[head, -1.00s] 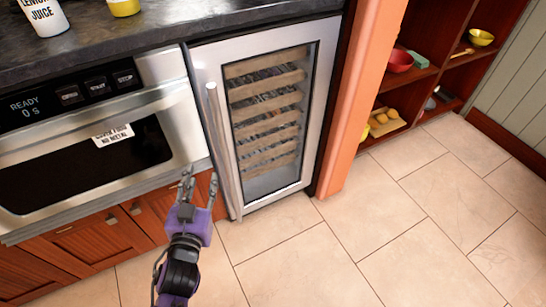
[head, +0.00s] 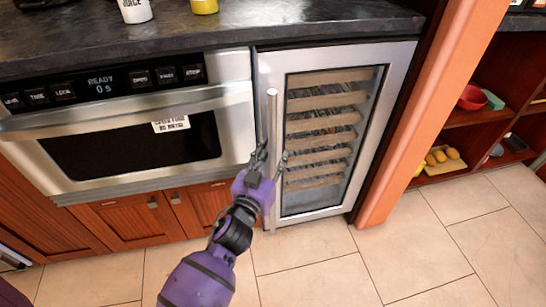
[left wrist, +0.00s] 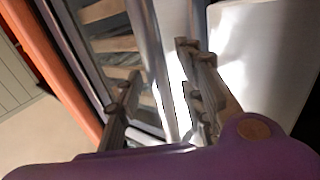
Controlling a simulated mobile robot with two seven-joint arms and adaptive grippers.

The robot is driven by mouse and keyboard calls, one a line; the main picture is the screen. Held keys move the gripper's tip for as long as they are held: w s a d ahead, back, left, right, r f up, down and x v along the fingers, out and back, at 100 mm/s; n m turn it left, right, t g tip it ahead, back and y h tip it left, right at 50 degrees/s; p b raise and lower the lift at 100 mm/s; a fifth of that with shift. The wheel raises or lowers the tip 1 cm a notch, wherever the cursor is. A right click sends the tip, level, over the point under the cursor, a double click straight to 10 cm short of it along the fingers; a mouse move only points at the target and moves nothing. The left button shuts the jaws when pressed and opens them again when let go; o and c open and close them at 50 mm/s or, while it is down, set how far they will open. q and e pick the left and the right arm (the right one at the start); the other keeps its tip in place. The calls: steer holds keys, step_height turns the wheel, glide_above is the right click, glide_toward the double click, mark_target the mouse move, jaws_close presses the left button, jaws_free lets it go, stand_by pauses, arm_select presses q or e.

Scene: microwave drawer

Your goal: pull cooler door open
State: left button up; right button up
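The cooler door (head: 393,120) has a steel frame around a glass pane and looks closed. Its long vertical bar handle (head: 272,105) runs along the door's left edge. My left gripper (head: 269,158) is at the handle's lower half, open, with its fingers pointing up. In the left wrist view, the handle (left wrist: 147,50) passes between the two spread fingers of the left gripper (left wrist: 158,88). I see no clear contact between fingers and bar. My right gripper is in neither view.
A microwave drawer (head: 130,130) with its own bar handle adjoins the cooler on the left, above wooden cabinets (head: 120,217). An orange post (head: 425,120) and open shelves (head: 480,140) stand to the right. The tiled floor (head: 340,265) before the cooler is clear.

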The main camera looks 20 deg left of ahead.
arm_select(q)
jaws_close()
steer(key=shift+d, duration=0.1)
stand_by(0.4)
